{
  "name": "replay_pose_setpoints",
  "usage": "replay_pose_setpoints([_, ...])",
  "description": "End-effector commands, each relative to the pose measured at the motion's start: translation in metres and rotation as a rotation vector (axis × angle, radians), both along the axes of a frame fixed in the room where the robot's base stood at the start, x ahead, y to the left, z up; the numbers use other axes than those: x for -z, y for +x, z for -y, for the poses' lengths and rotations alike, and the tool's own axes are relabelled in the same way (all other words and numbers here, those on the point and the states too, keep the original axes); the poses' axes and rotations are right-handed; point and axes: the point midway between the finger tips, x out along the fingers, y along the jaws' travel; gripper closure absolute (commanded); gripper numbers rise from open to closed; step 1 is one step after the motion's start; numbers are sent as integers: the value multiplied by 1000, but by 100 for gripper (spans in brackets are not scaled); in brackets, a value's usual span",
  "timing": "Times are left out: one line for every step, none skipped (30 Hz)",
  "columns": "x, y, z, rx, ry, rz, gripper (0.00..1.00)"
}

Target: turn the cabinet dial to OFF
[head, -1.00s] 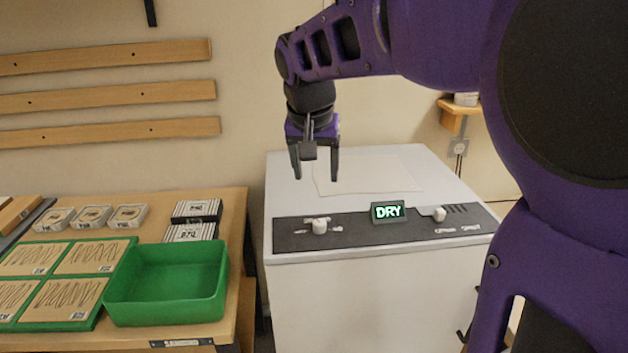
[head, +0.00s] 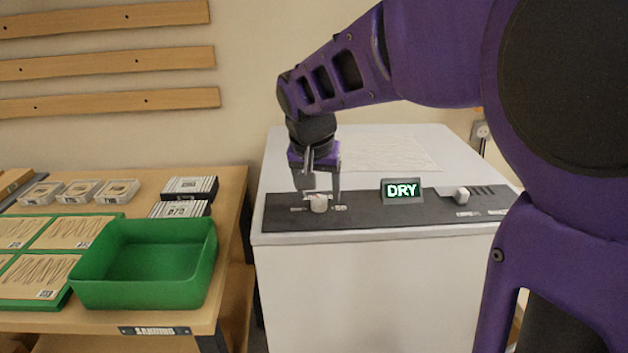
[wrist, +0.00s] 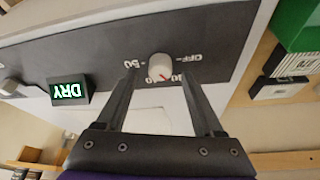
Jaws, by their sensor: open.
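The cabinet dial (head: 319,204) is a small white knob on the dark panel at the left of the white cabinet's top. In the wrist view the dial (wrist: 160,66) has a red mark at its lower edge, near a number partly hidden by it. The OFF label (wrist: 190,58) is right of it and a 50 label (wrist: 131,64) left of it; the text is upside down there. My gripper (head: 317,196) points down over the dial, its open fingers on either side. In the wrist view the gripper (wrist: 159,78) shows gaps between both fingertips and the dial.
A wooden bench (head: 236,215) on the left holds a green bin (head: 145,285), boxes and panels. The cabinet top behind the panel holds only a flat sheet (head: 385,153).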

Motion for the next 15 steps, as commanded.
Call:
replay_pose_setpoints([8,-1,-1,-1,0,0,31])
replay_pose_setpoints([10,-1,-2,-1,0,0,31])
replay_pose_setpoints([12,-1,-2,-1,0,0,31])
replay_pose_setpoints([13,-2,-2,0,0,0,31])
replay_pose_setpoints([14,-2,-3,0,0,0,31])
replay_pose_setpoints([14,-2,-3,0,0,0,31])
replay_pose_setpoints([15,-2,-3,0,0,0,31])
replay_pose_setpoints([15,-2,-3,0,0,0,31])
replay_pose_setpoints([15,-2,-3,1,0,0,31])
replay_pose_setpoints([15,-2,-3,1,0,0,31])
replay_pose_setpoints([14,-2,-3,1,0,0,31])
replay_pose_setpoints([14,-2,-3,1,0,0,31])
replay_pose_setpoints([14,-2,-3,1,0,0,31])
replay_pose_setpoints([14,-2,-3,1,0,0,31])
replay_pose_setpoints([14,-2,-3,1,0,0,31])
